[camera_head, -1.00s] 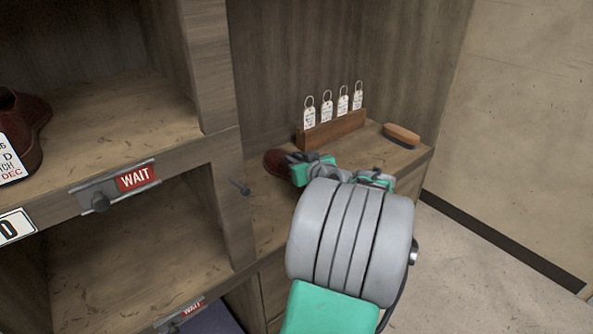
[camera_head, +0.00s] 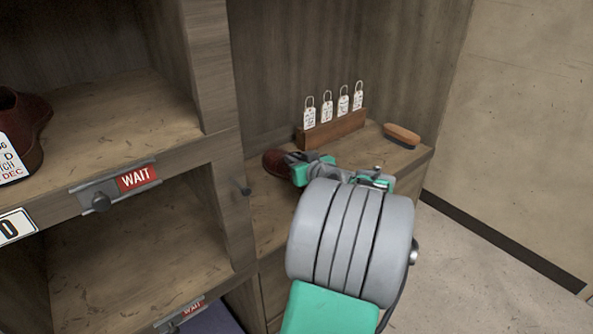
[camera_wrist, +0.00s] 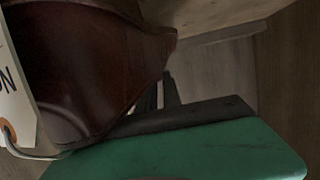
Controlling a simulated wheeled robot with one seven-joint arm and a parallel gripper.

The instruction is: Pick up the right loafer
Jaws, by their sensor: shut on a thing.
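A dark red-brown leather loafer (camera_head: 277,163) is on the wooden counter in the head view, mostly hidden behind my gripper (camera_head: 303,168). The loafer (camera_wrist: 90,70) fills the upper left of the wrist view, with a white tag (camera_wrist: 14,95) on a ring at its left. My gripper is shut on this loafer; a green finger with a dark pad lies against it in the wrist view. The far finger and the loafer's underside are hidden, so I cannot tell whether it is clear of the counter. Another dark red shoe (camera_head: 30,115) stands on the left shelf.
A wooden rack (camera_head: 335,130) with several white tags stands behind my gripper. A brush (camera_head: 402,135) lies at the counter's right end. Shelf cubbies with a WAIT label (camera_head: 136,178) and a post (camera_head: 225,190) stand to the left. Open floor is at right.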

